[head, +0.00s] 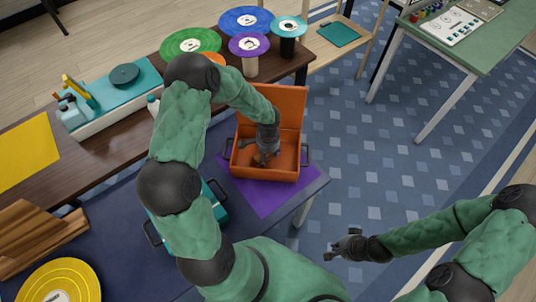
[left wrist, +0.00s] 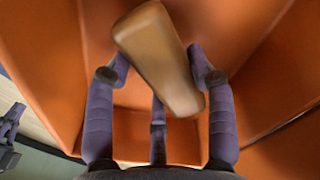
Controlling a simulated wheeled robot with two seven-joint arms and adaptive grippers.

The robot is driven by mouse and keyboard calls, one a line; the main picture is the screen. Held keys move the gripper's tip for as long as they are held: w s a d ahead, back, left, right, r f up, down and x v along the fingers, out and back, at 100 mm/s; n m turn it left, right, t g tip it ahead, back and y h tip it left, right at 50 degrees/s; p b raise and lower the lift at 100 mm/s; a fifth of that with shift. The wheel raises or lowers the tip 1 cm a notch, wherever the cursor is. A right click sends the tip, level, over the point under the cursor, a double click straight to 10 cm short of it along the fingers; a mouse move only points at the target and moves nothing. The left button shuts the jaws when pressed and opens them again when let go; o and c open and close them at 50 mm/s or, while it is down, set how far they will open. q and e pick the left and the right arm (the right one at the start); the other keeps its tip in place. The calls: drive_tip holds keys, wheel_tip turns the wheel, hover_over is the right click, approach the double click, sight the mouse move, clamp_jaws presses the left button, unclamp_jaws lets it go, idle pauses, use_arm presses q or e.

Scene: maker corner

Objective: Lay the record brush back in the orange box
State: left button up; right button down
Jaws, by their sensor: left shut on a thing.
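The orange box (head: 286,168) stands open on a purple mat on the near table, its lid raised at the back. My left gripper (head: 263,157) reaches down inside the box. In the left wrist view the record brush (left wrist: 158,58), a tan rounded block, sits between the fingers of my left gripper (left wrist: 160,75), which is shut on it. Orange walls surround the brush there; I cannot tell whether it touches the box floor. In the head view the brush is mostly hidden by the gripper. My right gripper (head: 345,246) hangs over the floor, far right of the box; its finger opening is unclear.
The purple mat (head: 258,200) lies under the box. A teal container (head: 213,205) stands left of it, partly behind my arm. Coloured records (head: 190,42) stand on the brown bench behind. A green table (head: 480,45) is at the far right, with open floor between.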

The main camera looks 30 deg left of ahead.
use_arm(q)
drive_tip(key=shift+f, duration=0.1)
drive_tip(key=o, duration=0.7)
drive_tip(key=shift+f, duration=0.1)
drive_tip(key=o, duration=0.4)
drive_tip(key=shift+o, duration=0.2)
wheel_tip(320, 180, up, 12)
drive_tip(key=p, duration=0.4)
drive_tip(key=shift+r, duration=0.2)
drive_tip(key=shift+d, duration=0.1)
